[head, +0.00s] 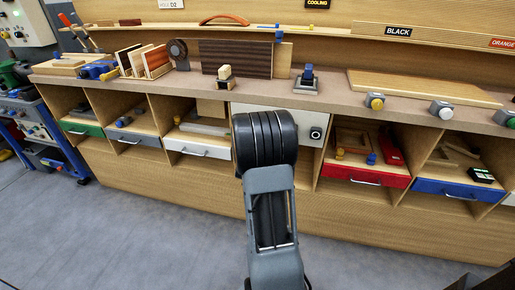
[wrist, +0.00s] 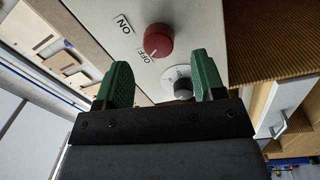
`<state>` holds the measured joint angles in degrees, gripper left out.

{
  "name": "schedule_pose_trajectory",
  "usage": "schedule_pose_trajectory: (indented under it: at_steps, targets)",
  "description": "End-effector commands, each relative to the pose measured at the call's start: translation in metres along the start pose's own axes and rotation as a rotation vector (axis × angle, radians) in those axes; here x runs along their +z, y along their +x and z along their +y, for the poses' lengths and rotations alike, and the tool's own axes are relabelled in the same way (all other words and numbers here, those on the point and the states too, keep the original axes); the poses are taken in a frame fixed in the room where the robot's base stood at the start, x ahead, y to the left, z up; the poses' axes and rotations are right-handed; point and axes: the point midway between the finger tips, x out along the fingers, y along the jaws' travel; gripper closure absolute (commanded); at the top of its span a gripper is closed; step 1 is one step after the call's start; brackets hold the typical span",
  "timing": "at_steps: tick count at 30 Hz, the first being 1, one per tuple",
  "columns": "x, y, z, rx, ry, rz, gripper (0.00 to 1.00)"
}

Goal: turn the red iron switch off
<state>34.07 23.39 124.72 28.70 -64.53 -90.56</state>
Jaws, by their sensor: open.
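The red iron switch (wrist: 158,40) is a round red knob on a pale panel (wrist: 198,30) in the wrist view. An ON label (wrist: 124,23) and an OFF label (wrist: 147,57) sit to its left. A thin white mark on the knob's lower left appears to point toward OFF. My gripper (wrist: 163,75) is open, its two green fingers apart and empty. The knob shows beyond and between the fingertips, with no visible contact. In the head view my arm covers part of the white cabinet front (head: 306,117), and neither the red knob nor my gripper can be made out.
A black knob on a white dial (wrist: 181,84) is below the red knob, near the right finger. The workbench (head: 330,95) carries boards and clamps above drawers, including a red drawer (head: 365,172) and a blue drawer (head: 455,188).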

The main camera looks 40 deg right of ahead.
Motion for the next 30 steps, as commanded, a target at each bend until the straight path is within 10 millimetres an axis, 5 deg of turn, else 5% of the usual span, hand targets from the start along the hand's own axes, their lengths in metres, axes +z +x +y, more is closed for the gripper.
schedule_pose_trajectory:
  at_steps: [6,15,30]
  targets:
    - [-0.001,-0.046,0.001,-0.002,0.0,0.003,0.37]
    - [-0.001,-0.087,0.0,-0.001,0.0,0.002,0.37]
    - [0.0,-0.096,0.0,0.0,0.0,0.0,0.37]
